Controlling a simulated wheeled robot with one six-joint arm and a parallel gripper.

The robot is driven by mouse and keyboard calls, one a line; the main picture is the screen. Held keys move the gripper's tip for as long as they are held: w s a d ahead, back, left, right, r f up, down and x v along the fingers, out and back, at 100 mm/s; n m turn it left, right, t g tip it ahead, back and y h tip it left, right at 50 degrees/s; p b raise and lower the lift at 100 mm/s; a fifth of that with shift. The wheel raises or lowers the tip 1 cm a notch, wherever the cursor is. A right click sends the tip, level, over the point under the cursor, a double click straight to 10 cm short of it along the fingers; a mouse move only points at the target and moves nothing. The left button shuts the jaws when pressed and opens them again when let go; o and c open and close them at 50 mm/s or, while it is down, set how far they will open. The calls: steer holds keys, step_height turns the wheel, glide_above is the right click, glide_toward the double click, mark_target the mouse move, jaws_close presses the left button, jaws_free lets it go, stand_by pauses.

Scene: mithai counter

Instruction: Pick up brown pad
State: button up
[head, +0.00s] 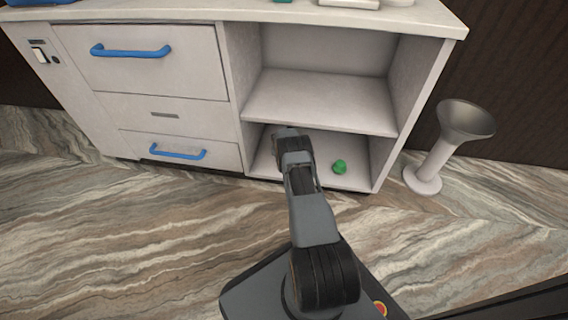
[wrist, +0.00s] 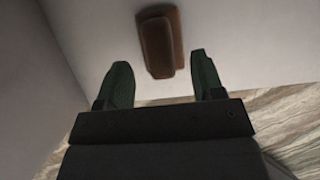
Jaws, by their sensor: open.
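The brown pad (wrist: 160,42) is a small oblong block with a darker edge, lying on a pale surface at the top middle of the wrist view. My gripper (wrist: 162,72) is open, with one dark green finger to the left of the pad's near end and one to the right. Both fingers look clear of the pad, and nothing is held. In the head view my arm reaches into the lower shelf bay (head: 355,180) of the white counter, and the arm hides the pad and the gripper's fingers there.
A green object (head: 339,167) sits on the lower shelf to the right of my arm. A middle shelf (head: 320,105) lies above, and the bay's left wall (wrist: 25,75) is close. Blue-handled drawers (head: 150,70) stand left. A flared grey stand (head: 440,150) is on the floor at right.

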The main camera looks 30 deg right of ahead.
steer(key=shift+b+x, duration=0.65)
steer(key=shift+x, duration=0.65)
steer(key=shift+c, duration=0.4)
steer(key=c, duration=0.9)
